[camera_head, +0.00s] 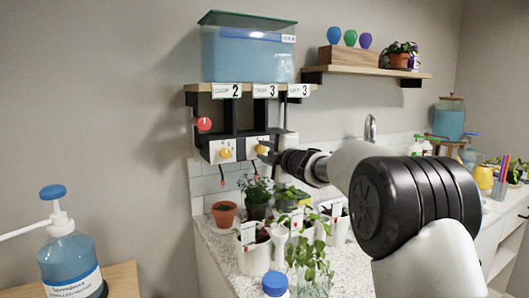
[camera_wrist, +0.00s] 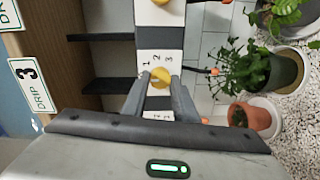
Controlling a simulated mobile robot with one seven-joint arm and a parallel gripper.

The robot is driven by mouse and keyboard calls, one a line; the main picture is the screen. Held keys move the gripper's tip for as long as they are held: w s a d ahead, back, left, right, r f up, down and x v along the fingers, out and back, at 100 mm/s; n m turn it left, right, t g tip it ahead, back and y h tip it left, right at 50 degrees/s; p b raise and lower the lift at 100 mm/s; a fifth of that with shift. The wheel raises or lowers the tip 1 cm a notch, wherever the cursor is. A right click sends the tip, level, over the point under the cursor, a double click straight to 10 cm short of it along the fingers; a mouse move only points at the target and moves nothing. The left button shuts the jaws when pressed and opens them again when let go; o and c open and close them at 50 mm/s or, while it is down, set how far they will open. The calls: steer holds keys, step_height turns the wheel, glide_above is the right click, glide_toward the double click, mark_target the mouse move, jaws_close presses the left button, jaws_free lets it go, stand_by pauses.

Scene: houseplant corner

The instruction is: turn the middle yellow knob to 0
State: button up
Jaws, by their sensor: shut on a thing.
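The middle yellow knob (camera_wrist: 160,77) is between the fingers of my gripper (camera_wrist: 161,86), which are shut on it in the wrist view. White dial plates with small black digits lie around it; its pointer is too small to read. In the head view my gripper (camera_head: 279,156) reaches the valve row from the right, and the middle knob (camera_head: 263,149) shows just left of it. The left yellow knob (camera_head: 225,153) is clear of the gripper. Another yellow knob shows at the top edge of the wrist view (camera_wrist: 158,2).
A blue water tank (camera_head: 248,55) stands on the shelf above, with number signs (camera_head: 227,91) on its edge. A red knob (camera_head: 204,124) is at the left. Potted plants (camera_head: 257,190) crowd the counter below. A blue pump bottle (camera_head: 70,255) stands at lower left.

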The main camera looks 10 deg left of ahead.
steer(key=o, duration=1.1)
steer(key=shift+c, duration=0.2)
steer(key=v, duration=1.7)
steer(key=shift+s+p, duration=0.2)
steer(key=shift+p, duration=0.1)
steer(key=shift+d+r, duration=0.1)
steer(key=shift+d, duration=0.1)
